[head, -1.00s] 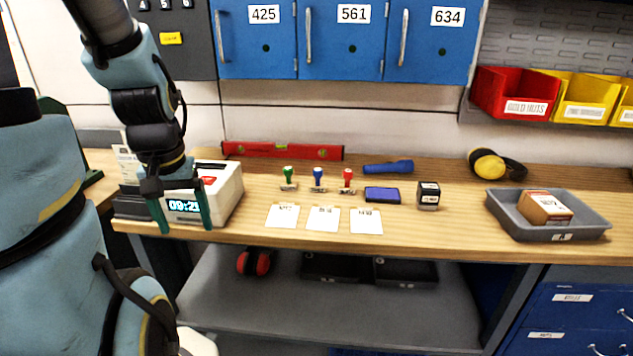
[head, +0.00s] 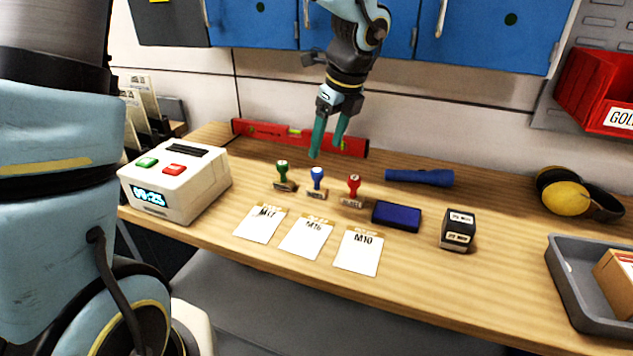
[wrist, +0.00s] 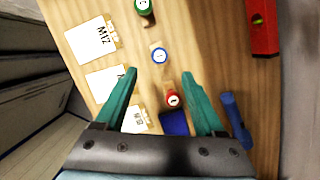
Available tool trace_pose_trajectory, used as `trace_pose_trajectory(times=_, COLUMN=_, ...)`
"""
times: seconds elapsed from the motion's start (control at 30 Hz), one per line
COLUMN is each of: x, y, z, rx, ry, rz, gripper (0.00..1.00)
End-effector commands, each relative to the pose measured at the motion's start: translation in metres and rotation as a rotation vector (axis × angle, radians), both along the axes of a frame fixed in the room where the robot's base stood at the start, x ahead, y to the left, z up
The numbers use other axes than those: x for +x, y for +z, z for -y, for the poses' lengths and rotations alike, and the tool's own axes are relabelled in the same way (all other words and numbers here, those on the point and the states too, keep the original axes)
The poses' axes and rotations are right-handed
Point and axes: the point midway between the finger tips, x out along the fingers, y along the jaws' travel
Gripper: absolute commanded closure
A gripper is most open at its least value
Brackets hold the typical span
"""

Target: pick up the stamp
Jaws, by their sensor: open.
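Three handled stamps stand in a row on the wooden bench: a green stamp (head: 282,172), a blue stamp (head: 317,180) and a red stamp (head: 353,188). A dark block-shaped stamp (head: 458,230) stands farther right. My gripper (head: 325,150) is open and empty, pointing down above the row, near the blue stamp in the head view. In the wrist view, the blue stamp (wrist: 159,55) lies just beyond the gap between my fingertips (wrist: 160,73). The red stamp (wrist: 172,98) shows between the fingers, and the green stamp (wrist: 144,8) is at the top edge.
Labelled cards (head: 307,237) lie in front of the stamps. A blue ink pad (head: 397,216) lies right of the red stamp. A red level (head: 300,136) and a blue torch (head: 420,177) lie behind. A white time clock (head: 175,185) stands left, a grey tray (head: 570,285) right.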

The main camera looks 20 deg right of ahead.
Motion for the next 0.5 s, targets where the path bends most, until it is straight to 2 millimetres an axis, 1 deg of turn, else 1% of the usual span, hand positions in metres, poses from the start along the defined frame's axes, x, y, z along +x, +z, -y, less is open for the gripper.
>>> trace_pose_trajectory(times=0.03, x=0.002, y=-0.009, z=-0.003, rx=0.005, ry=0.002, rz=-0.005, gripper=0.29)
trace_pose_trajectory(times=0.1, x=0.004, y=-0.020, z=-0.004, rx=0.005, ry=0.003, rz=-0.005, gripper=0.29)
trace_pose_trajectory(times=0.2, x=0.008, y=-0.033, z=-0.005, rx=0.003, ry=0.004, rz=-0.003, gripper=0.29)
trace_pose_trajectory(times=0.4, x=0.012, y=-0.045, z=-0.007, rx=0.001, ry=0.007, rz=-0.003, gripper=0.29)
trace_pose_trajectory(times=0.5, x=0.016, y=-0.056, z=-0.009, rx=0.003, ry=0.005, rz=-0.005, gripper=0.29)
